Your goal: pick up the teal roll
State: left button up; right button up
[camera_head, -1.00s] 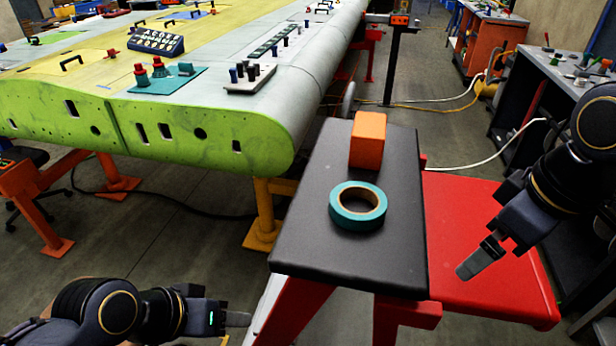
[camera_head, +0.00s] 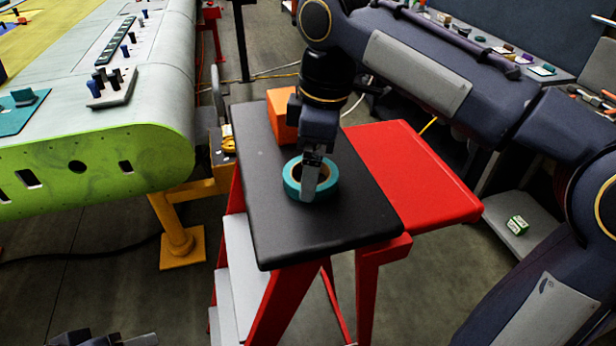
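The teal roll (camera_head: 326,187) lies flat on the black top of the stand (camera_head: 330,227). My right gripper (camera_head: 309,186) points down over it, with a finger in front of the roll's hole and near side. The gripper hides part of the ring, and I cannot tell whether its fingers are apart or closed on the roll's wall. My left gripper (camera_head: 130,340) shows only in part at the bottom left edge, away from the stand; its finger state is unclear.
An orange block (camera_head: 281,117) stands behind the roll on the black top, close to my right wrist. A red platform (camera_head: 410,170) adjoins the stand on the right. The green-edged wing (camera_head: 100,165) lies to the left. The near part of the top is clear.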

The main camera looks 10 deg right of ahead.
notch_tip(320, 180, down, 2)
jog(key=shift+f, duration=0.1)
jog(key=c, duration=1.1)
jog(key=shift+o, duration=0.2)
jog(key=shift+r, duration=0.2)
